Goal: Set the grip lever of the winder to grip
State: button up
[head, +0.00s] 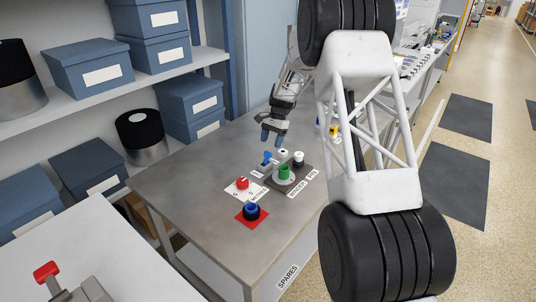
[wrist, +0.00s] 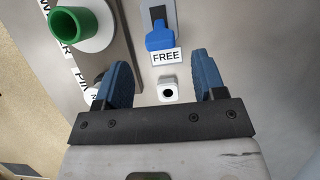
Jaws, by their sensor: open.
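The blue grip lever (head: 266,158) stands on the grey bench, left of the winder. In the wrist view the lever's blue handle (wrist: 160,39) sits at the end of its slot beside the FREE label (wrist: 166,56). A GRIP label is not readable. The winder has a green core (head: 284,172) on a pale disc; the core also shows in the wrist view (wrist: 78,24). My gripper (head: 272,137) is open and empty above the bench, just behind the lever. In the wrist view its blue fingers (wrist: 161,62) are spread, with the handle beyond the gap between their tips.
A small white block with a dark hole (wrist: 168,90) lies under the finger gap. A white-topped pin (head: 299,157) stands beside the core. A red knob (head: 242,183) and a blue ring (head: 251,211) on a red square are nearer the front. The bench's left part is clear.

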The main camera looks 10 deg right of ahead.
aim_at(268, 152)
jog(key=shift+x, duration=3.05)
jog(key=c, duration=0.9)
